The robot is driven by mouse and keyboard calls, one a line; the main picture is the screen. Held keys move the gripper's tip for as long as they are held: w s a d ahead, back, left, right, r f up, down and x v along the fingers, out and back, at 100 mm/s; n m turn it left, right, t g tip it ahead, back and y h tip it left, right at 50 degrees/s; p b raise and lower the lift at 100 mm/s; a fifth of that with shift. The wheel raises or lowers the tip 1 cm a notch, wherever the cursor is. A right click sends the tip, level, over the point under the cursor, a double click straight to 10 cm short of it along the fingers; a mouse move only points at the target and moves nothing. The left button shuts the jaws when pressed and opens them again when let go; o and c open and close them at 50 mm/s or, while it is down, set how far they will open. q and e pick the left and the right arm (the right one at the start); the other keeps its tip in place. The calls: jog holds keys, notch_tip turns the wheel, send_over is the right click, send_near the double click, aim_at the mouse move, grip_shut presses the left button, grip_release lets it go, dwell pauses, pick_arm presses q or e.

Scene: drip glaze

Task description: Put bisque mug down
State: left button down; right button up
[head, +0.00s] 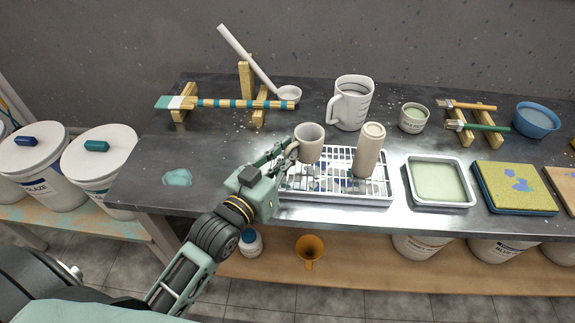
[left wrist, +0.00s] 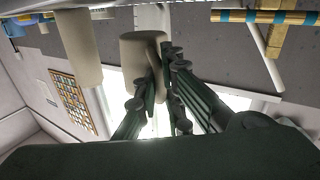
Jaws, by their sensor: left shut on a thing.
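The bisque mug (head: 309,143) is a small beige mug over the left part of the wire drip rack (head: 296,188), upright in the head view. My left gripper (head: 285,151) reaches it from the left and is shut on its handle side. In the left wrist view the mug (left wrist: 140,50) sits between the dark fingers (left wrist: 165,75). I cannot tell whether the mug's base touches the rack. My right gripper is not in view.
A tall beige cylinder (head: 369,150) stands on the rack to the mug's right. A white measuring jug (head: 352,102) stands behind. A tray of pale green glaze (head: 438,181) is at the right. Bare tabletop (head: 225,160) lies left of the rack.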

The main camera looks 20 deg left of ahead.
pick_arm(q)
notch_tip(320, 180, down, 3)
jog(key=shift+d+f, duration=0.1)
jog(key=shift+f, duration=0.05)
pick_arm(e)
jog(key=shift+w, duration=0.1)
pick_arm(q)
jog(key=shift+f, duration=0.15)
jog(key=c, duration=1.9)
grip_release()
jog(key=shift+o, duration=0.2)
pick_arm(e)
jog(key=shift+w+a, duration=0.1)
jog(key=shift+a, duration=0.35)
